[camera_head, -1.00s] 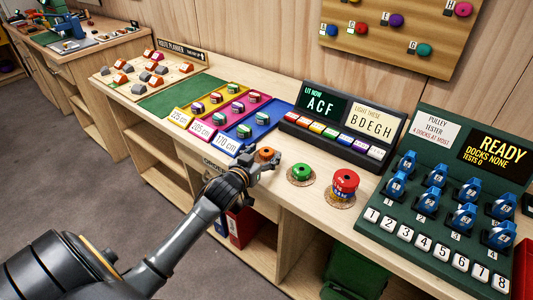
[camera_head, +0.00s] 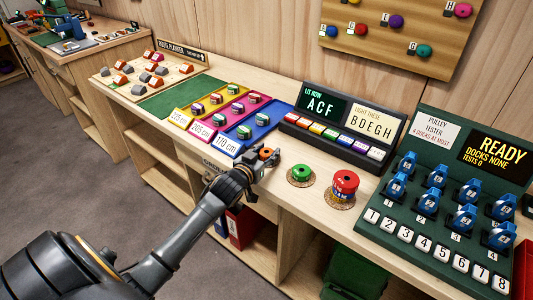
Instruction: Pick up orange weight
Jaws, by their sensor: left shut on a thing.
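The orange weight (camera_head: 266,154) is a small round disc with a dark centre, near the front edge of the bench (camera_head: 313,206). My left gripper (camera_head: 261,163) is shut on it, and the fingers hide part of its sides. I cannot tell whether the weight is clear of the bench top. My right gripper is not in view.
Coloured trays (camera_head: 264,129) with small spools lie behind left. The lit letter panel (camera_head: 343,118) and the pulley tester (camera_head: 447,200) stand behind and right.

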